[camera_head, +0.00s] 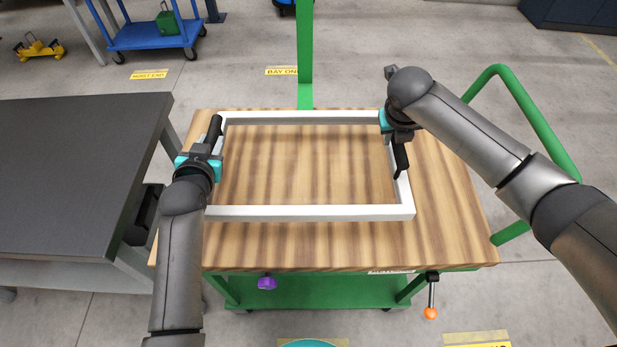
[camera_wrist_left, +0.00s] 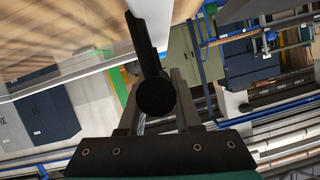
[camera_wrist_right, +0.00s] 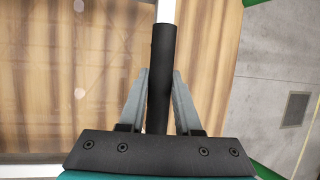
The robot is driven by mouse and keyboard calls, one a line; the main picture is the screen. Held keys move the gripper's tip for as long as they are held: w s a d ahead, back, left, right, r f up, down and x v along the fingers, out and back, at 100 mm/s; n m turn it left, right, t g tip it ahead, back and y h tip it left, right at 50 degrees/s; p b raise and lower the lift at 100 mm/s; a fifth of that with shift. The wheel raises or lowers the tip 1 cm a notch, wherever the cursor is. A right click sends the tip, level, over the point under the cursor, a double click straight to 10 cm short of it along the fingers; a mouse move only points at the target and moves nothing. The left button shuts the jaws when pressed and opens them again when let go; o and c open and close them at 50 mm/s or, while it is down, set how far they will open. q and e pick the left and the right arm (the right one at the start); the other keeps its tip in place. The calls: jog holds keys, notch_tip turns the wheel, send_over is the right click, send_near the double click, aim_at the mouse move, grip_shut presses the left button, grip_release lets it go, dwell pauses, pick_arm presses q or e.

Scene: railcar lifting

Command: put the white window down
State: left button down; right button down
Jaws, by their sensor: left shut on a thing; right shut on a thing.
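The white window (camera_head: 310,212) is a rectangular frame with a black handle on each short side. It lies flat over the wooden top (camera_head: 452,205) of a green cart; I cannot tell whether it touches. My left gripper (camera_head: 207,148) is shut on the left handle (camera_head: 214,130), which also shows in the left wrist view (camera_wrist_left: 150,62). My right gripper (camera_head: 398,135) is shut on the right handle (camera_head: 400,158), seen between the fingers in the right wrist view (camera_wrist_right: 161,75). The window's white edge shows in the left wrist view (camera_wrist_left: 75,72).
A dark grey table (camera_head: 70,170) stands close at the left. The cart has a green post (camera_head: 305,50) behind, a green rail (camera_head: 535,115) at right, and a purple knob (camera_head: 267,283) and orange-tipped lever (camera_head: 431,300) in front. A blue trolley (camera_head: 150,36) stands farther back.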

aim_at(392, 152)
pick_arm(q)
jog(key=shift+w+r, duration=0.1)
pick_arm(e)
jog(key=shift+w, duration=0.1)
